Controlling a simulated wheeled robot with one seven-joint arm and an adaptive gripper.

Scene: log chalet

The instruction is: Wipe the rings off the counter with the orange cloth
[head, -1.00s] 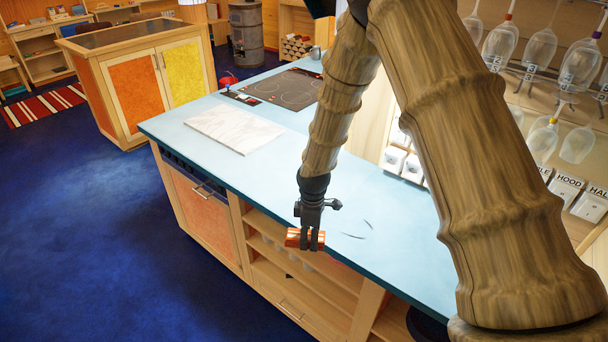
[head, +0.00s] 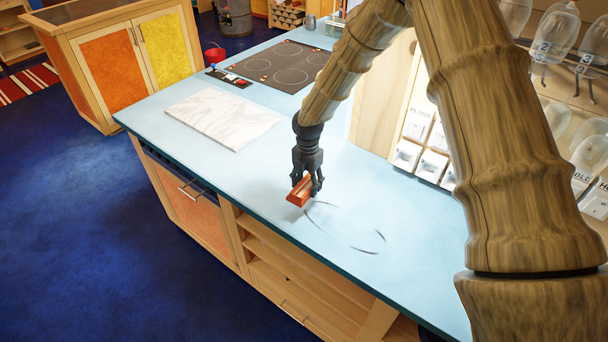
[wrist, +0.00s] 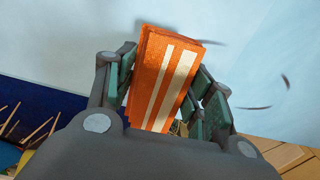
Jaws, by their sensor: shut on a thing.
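My gripper (head: 304,182) is shut on the folded orange cloth (head: 299,191), at the front part of the light blue counter (head: 240,170). In the wrist view the cloth (wrist: 163,80) has two pale stripes and sits between the finger pads. Whether the cloth touches the counter I cannot tell. Dark broken ring marks (head: 364,250) lie on the counter just right of the cloth and nearer the camera. Arc marks also show at the right of the wrist view (wrist: 285,82). Part of the marks may be hidden by the cloth and gripper.
A white marble board (head: 222,117) lies on the counter left of my gripper. The counter's front edge is close to the cloth.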

